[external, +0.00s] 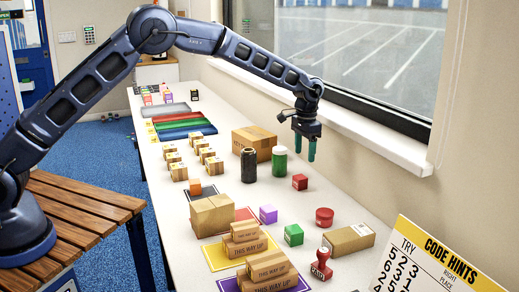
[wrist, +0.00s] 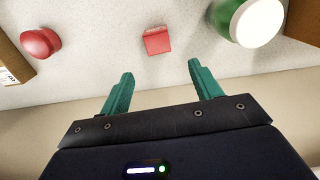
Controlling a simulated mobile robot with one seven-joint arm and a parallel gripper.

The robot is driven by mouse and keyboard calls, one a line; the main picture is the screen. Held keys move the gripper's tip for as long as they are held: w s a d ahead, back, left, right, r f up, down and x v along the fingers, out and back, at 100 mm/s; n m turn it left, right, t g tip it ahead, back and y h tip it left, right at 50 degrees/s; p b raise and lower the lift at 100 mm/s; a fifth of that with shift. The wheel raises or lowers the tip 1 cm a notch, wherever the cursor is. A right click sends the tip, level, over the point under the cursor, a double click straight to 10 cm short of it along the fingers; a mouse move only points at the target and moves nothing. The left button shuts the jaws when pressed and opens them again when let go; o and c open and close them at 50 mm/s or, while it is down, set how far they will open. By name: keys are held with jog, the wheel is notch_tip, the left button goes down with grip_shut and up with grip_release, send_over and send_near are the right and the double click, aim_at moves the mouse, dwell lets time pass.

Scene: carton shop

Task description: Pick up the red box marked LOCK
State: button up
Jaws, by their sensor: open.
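A small red box (external: 300,182) sits on the white counter, to the right of the green-and-white canister. In the wrist view the red box (wrist: 157,41) lies beyond the fingertips, between their lines; small marks on its edge are too small to read. My gripper (external: 308,148) has green fingers and hangs above the counter, over and slightly behind the red box in the external view. In the wrist view my gripper (wrist: 158,70) is open, with nothing between its fingers.
A green canister (external: 279,164) with a white lid and a black canister (external: 248,165) stand left of the red box. A round red tub (external: 324,217), a green box (external: 293,235) and a purple box (external: 268,214) are nearer the camera. The window sill (external: 350,140) runs behind.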

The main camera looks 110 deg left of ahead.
aim_at(302, 176)
notch_tip(302, 176, down, 6)
jog(key=shift+d+r, duration=0.1)
jog(key=shift+r, duration=0.1)
jog(key=shift+s+d+f, duration=0.1)
jog(key=shift+f, duration=1.2)
jog(key=shift+s+d+f, duration=0.1)
jog(key=shift+f, duration=1.15)
jog(key=c, duration=1.1)
jog(key=shift+r, duration=0.1)
jog(key=shift+c, duration=0.2)
